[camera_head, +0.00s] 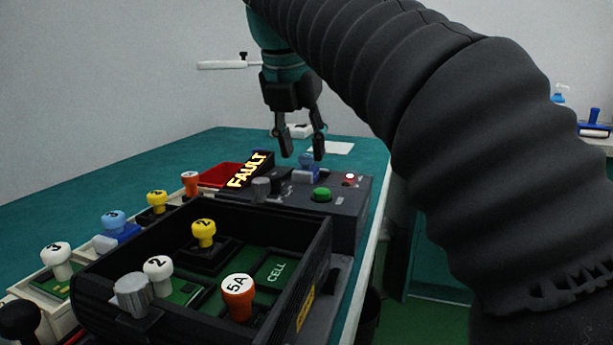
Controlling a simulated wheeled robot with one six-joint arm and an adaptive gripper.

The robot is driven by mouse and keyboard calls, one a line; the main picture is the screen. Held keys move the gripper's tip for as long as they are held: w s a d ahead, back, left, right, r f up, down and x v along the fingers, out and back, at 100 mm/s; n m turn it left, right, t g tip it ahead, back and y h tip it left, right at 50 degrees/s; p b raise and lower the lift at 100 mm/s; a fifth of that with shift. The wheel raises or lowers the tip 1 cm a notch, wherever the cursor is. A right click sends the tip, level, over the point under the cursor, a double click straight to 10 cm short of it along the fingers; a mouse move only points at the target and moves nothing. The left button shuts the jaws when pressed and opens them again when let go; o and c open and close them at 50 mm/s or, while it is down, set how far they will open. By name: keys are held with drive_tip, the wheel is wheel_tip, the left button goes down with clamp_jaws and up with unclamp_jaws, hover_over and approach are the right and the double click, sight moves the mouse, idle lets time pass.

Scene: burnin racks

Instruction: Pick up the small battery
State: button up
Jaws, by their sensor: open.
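My gripper (302,152) is open and empty, pointing down with its fingers apart. It hangs at the back of the dark control box, and a small blue-topped part (307,169) shows just below and between the fingertips. A similar blue-knobbed part with a pale block (113,225) sits in the pale rack at the left. Neither carries a readable battery label, so I cannot tell which is the small battery. The black tray (222,213) in front has a green board with a bare area marked CELL (276,271).
The tray holds a yellow knob (204,232), a white knob (157,270) and an orange 5A knob (237,294). A lit FAULT sign (247,170) stands by a red bin (219,175). The control box has a green button (322,194) and a red light (349,179). Teal bench top lies clear at far left.

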sight(305, 155)
drive_tip(key=b+x, duration=0.1)
drive_tip(key=x, duration=0.4)
drive_tip(key=shift+w+r, duration=0.1)
drive_tip(key=shift+w, duration=0.05)
clamp_jaws()
drive_tip(key=shift+r, duration=0.15)
drive_tip(key=shift+r, duration=0.6)
wheel_tip(305, 155, up, 3)
drive_tip(key=shift+f+p, duration=0.15)
drive_tip(key=shift+p, duration=0.65)
drive_tip(key=d+r+p, duration=0.2)
drive_tip(key=d+r, duration=0.5)
drive_tip(key=d, duration=0.4)
drive_tip(key=shift+s+d, duration=0.3)
drive_tip(key=shift+s, duration=0.2)
